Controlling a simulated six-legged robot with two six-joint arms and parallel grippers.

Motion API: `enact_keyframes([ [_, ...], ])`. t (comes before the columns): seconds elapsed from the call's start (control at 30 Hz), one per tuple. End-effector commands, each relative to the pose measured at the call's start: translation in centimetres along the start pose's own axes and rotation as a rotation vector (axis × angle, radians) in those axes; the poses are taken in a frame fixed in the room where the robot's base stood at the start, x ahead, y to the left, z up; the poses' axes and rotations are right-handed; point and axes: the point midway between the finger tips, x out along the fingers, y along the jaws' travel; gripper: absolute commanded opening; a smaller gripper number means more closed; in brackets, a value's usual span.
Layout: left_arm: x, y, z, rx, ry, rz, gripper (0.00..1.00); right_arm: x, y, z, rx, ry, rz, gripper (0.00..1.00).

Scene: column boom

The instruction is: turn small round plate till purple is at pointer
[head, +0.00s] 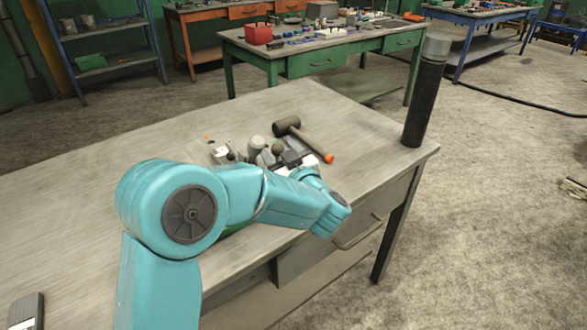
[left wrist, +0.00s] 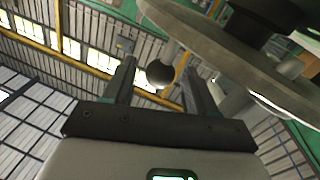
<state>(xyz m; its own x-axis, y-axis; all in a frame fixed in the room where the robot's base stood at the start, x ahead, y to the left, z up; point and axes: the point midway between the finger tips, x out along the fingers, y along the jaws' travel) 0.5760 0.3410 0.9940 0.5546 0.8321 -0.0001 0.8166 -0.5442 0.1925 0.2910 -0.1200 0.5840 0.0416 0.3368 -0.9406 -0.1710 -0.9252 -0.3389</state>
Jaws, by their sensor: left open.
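A grey round plate (left wrist: 235,62) fills the upper right of the left wrist view, seen from low and near its edge. A dark round knob (left wrist: 160,74) shows between the fingers of my left gripper (left wrist: 158,82). The fingers are open and stand apart on either side of the knob; I cannot tell whether they touch it. I see no purple mark and no pointer. My right gripper is not in view.
A mallet (head: 303,138) with an orange handle end lies beyond the arm on the grey workbench (head: 100,185). A black post (head: 425,100) stands at the bench's right corner. The bench's left part is mostly clear. A green table (head: 300,62) stands behind.

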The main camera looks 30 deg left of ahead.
Motion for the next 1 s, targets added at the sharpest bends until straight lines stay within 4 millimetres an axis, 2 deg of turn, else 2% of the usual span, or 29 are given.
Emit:
enact_keyframes([
  [0.3,-8.3,0.1,0.0,0.000,-0.001,0.007,0.57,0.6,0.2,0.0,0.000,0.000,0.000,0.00],
  [0.5,-12.7,0.0,0.0,0.000,0.000,0.006,0.57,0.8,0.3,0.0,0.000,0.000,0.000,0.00],
  [0.7,-14.8,-0.1,0.0,0.000,0.000,0.002,0.57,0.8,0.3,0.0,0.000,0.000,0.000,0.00],
  [1.0,-15.1,-0.1,-0.1,0.000,0.001,0.000,0.57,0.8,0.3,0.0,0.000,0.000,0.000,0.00],
])
